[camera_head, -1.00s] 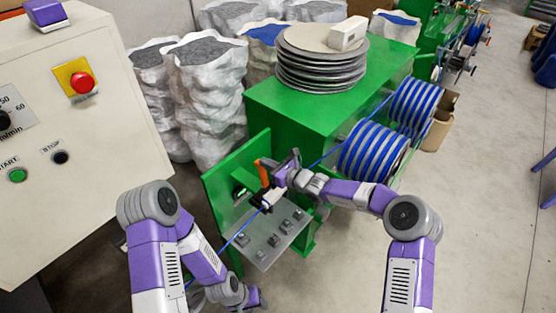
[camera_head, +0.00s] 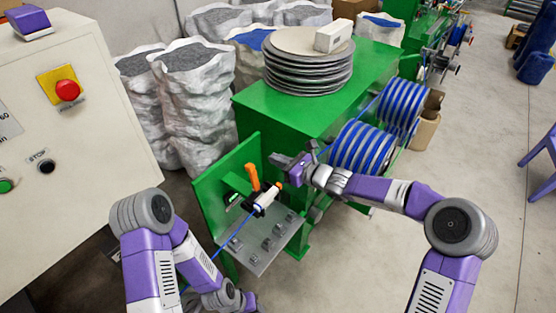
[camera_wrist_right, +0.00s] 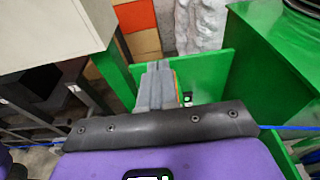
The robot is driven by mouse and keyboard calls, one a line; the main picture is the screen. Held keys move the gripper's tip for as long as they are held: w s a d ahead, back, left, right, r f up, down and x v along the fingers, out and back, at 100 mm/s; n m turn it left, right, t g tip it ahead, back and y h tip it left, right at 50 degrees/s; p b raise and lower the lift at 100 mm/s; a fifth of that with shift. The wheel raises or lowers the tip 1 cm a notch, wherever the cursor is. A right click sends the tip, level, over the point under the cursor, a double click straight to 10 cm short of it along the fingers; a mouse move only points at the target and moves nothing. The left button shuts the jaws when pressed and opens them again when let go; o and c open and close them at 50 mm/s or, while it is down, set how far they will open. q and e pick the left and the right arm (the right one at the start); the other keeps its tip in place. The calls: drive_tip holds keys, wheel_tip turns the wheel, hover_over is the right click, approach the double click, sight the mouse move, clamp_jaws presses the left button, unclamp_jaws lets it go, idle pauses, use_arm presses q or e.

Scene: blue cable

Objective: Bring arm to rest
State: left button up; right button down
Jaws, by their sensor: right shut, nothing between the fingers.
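My right gripper (camera_head: 279,160) is shut and empty, to the right of and above the orange-handled tool (camera_head: 253,178) on the green machine's front plate. In the right wrist view its fingers (camera_wrist_right: 158,80) are together in front of the green panel. The blue cable (camera_head: 222,230) runs from the lower left through the white-and-orange fitting (camera_head: 265,198) on the metal shelf. It also shows in the right wrist view (camera_wrist_right: 285,127). My left arm comes in from the lower left; its gripper (camera_head: 245,303) is low at the frame bottom, and its jaws are not clear.
A green machine (camera_head: 350,75) carries stacked discs (camera_head: 308,65) and blue cable spools (camera_head: 362,147). A cream control panel (camera_head: 95,110) with a red button (camera_head: 67,90) stands at left. White sacks (camera_head: 190,110) stand behind. The floor at right (camera_head: 480,120) is mostly clear.

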drive_tip(key=s+d+f+n+g+h+b, duration=0.1)
drive_tip(key=s+f+n+g+h+b, duration=0.15)
drive_tip(key=s+f, duration=0.45)
drive_tip(key=s+d+f+n+g+h+b, duration=0.1)
drive_tip(key=s+d+f+n+g, duration=0.15)
drive_tip(key=f, duration=0.85)
drive_tip(key=s+f+n+g+h+b, duration=0.1)
drive_tip(key=s+f+n+h+b, duration=0.2)
drive_tip(key=f, duration=0.6)
drive_tip(key=s+d+f+n+b, duration=0.2)
drive_tip(key=s+d+f+n, duration=0.1)
drive_tip(key=s+f, duration=0.3)
drive_tip(key=s+d+f+n+g+h+b, duration=0.1)
drive_tip(key=s+d+f+n+b, duration=0.1)
drive_tip(key=s+f+n, duration=0.4)
drive_tip(key=s+d+f+n+g+h+b, duration=0.1)
drive_tip(key=s+d+f+n+b, duration=0.2)
drive_tip(key=s+f, duration=0.5)
drive_tip(key=shift+s+d+f+n, duration=0.15)
drive_tip(key=shift+s+d+n, duration=0.4)
drive_tip(key=shift+d+n, duration=0.45)
drive_tip(key=shift+a+h, duration=0.2)
drive_tip(key=shift+h, duration=0.05)
